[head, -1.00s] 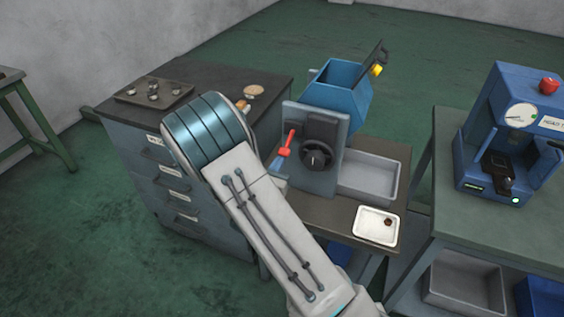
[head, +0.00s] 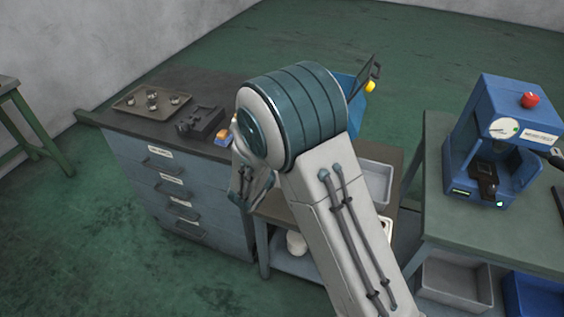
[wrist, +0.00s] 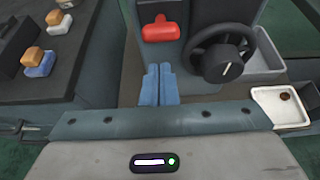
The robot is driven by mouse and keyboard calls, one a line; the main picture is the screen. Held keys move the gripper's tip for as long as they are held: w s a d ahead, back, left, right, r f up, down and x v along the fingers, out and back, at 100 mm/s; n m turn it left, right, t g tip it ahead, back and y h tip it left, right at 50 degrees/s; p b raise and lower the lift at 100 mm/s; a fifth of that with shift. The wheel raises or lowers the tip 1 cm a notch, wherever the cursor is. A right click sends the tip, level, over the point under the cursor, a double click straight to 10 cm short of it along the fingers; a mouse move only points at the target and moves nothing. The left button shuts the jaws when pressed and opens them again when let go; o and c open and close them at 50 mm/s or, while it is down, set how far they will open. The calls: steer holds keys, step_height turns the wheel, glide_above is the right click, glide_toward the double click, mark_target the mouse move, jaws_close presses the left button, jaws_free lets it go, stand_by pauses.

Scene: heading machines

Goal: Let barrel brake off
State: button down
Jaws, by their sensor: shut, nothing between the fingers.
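The brake lever with its red handle (wrist: 162,30) shows at the top of the wrist view, on the grey upright panel (wrist: 150,55). A black handwheel (wrist: 222,55) is to its right. My gripper (wrist: 158,70) has its two blue fingers together, with nothing between them. The fingertips are just below the red handle in the picture and look apart from it. In the head view my arm hides the lever, panel and handwheel. Only part of the blue barrel (head: 357,104) shows behind the arm, with a yellow-knobbed black lever (head: 371,84) at its rim.
A drawer cabinet (head: 165,185) with a tray of small parts (head: 150,101) stands left. A white dish (wrist: 280,106) holds a small brown piece on the machine's bench. A blue press (head: 500,135) stands on the right table. Green floor is open behind.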

steer(key=shift+d+r+p, duration=0.2)
steer(key=shift+r+p, duration=0.1)
steer(key=shift+r, duration=0.45)
step_height(320, 180, down, 5)
steer(key=s+b, duration=0.2)
steer(key=b, duration=0.3)
steer(key=s+a+r, duration=0.2)
steer(key=s+r, duration=0.4)
steer(key=r, duration=0.2)
steer(key=shift+s+a+r, duration=0.15)
steer(key=shift+s+a, duration=0.05)
steer(key=shift+a, duration=0.15)
steer(key=shift+d, duration=0.1)
